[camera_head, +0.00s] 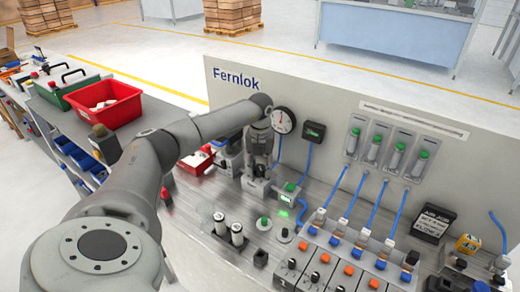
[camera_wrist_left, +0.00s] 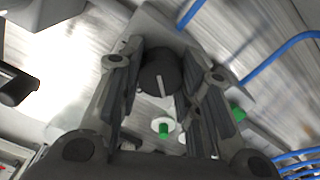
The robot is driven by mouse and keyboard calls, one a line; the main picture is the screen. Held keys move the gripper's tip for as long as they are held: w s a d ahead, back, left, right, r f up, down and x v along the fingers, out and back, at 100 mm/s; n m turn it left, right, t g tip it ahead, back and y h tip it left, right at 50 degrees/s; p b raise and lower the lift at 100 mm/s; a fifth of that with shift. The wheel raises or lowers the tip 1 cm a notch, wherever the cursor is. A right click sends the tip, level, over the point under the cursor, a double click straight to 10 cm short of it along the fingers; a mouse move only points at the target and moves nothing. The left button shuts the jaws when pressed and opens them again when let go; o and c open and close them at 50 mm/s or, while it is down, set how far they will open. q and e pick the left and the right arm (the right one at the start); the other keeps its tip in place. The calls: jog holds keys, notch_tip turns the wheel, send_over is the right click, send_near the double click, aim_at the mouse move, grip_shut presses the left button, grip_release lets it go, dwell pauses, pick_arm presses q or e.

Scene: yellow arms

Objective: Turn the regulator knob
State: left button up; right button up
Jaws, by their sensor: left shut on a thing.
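The regulator knob (camera_wrist_left: 158,72) is a dark round knob with a white pointer line, on a grey block. It sits between the two fingers of my left gripper (camera_wrist_left: 162,85), which is shut on it. In the head view my left gripper (camera_head: 259,160) points down at the bench in front of the panel and hides the knob there. A round white gauge (camera_head: 284,121) with a red needle is on the panel close beside the gripper; its scale is too small to read. My right gripper is in neither view.
Blue hoses (camera_head: 375,208) run from the panel to valve blocks (camera_head: 320,262) with orange and blue parts at the right. A small device with a green display (camera_head: 287,194) is right of the gripper. A red bin (camera_head: 102,103) stands at the left.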

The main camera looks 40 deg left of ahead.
aim_at(260, 168)
pick_arm(q)
jog(key=shift+r+n+p, duration=0.1)
jog(key=shift+n+p, duration=0.2)
jog(key=shift+n, duration=0.8)
jog(key=o, duration=1.1)
jog(key=shift+c, duration=0.2)
notch_tip(260, 168, up, 12)
